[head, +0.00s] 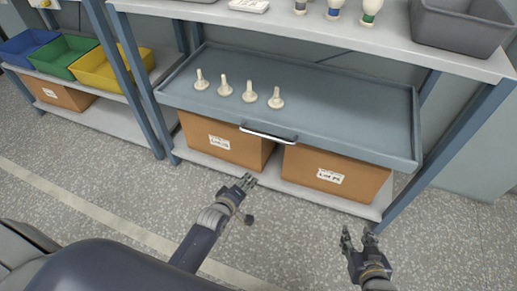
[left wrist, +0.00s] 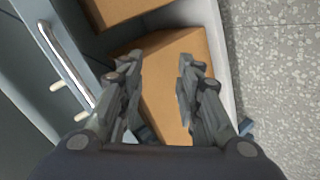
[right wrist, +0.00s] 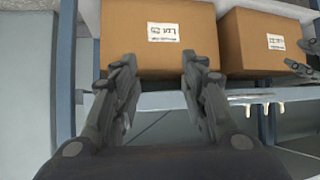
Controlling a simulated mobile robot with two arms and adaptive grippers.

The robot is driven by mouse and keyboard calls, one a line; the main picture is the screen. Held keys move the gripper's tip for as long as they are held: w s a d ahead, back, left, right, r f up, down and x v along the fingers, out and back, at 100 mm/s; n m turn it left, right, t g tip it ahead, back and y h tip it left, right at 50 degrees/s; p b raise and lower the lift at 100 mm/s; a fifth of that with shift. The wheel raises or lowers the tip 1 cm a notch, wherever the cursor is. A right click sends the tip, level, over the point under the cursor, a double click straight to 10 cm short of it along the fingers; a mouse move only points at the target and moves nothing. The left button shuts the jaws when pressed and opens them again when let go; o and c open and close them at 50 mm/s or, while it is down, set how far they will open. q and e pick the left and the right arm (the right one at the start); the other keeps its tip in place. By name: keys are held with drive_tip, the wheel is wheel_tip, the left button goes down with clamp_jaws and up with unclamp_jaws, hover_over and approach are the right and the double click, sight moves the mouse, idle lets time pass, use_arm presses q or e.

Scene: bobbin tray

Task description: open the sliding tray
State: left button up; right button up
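The blue-grey sliding tray (head: 350,110) sits under the upper shelf, with several cream bobbin-like pegs (head: 249,92) standing upright on it. Its silver bar handle (head: 268,134) is on the front edge; it also shows at the upper left of the left wrist view (left wrist: 66,62). My left gripper (head: 247,181) is open and empty, in front of and below the handle, apart from it. My right gripper (head: 358,235) is open and empty, lower and further right, in front of the bench. The right wrist view shows the tray edge (right wrist: 180,101) beyond its fingers.
Cardboard boxes (head: 225,141) (head: 335,178) stand on the lower shelf beneath the tray. A grey bin (head: 463,25) and small bottles (head: 334,9) stand on the upper shelf. Coloured bins (head: 68,57) are on the rack at left. The speckled floor (head: 285,230) in front is clear.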

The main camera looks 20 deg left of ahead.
use_arm(q)
drive_tip(key=w+r+n+t+b, duration=0.2)
drive_tip(key=w+r+n+b, duration=0.1)
drive_tip(key=w+r+b, duration=0.15)
drive_tip(key=n+t+b, duration=0.1)
drive_tip(key=n+t, duration=0.1)
approach(258, 133)
drive_tip(key=w+f+b, duration=0.1)
drive_tip(key=w, duration=0.2)
drive_tip(key=w+b, duration=0.1)
drive_tip(key=w, duration=0.2)
drive_tip(key=w+f+b, duration=0.1)
drive_tip(key=w+b, duration=0.1)
drive_tip(key=w, duration=0.1)
drive_tip(key=shift+w+d+f, duration=0.25)
drive_tip(key=shift+f, duration=0.1)
drive_tip(key=shift+w, duration=0.3)
use_arm(e)
wheel_tip(258, 133, up, 30)
drive_tip(key=s+a+t+y, duration=0.1)
drive_tip(key=t+y, duration=0.3)
drive_tip(key=t, duration=1)
drive_tip(key=shift+s+a, duration=0.35)
drive_tip(key=shift+a, duration=0.35)
use_arm(q)
drive_tip(key=shift+c, duration=0.4)
use_arm(e)
drive_tip(key=shift+r, duration=0.1)
use_arm(q)
clamp_jaws()
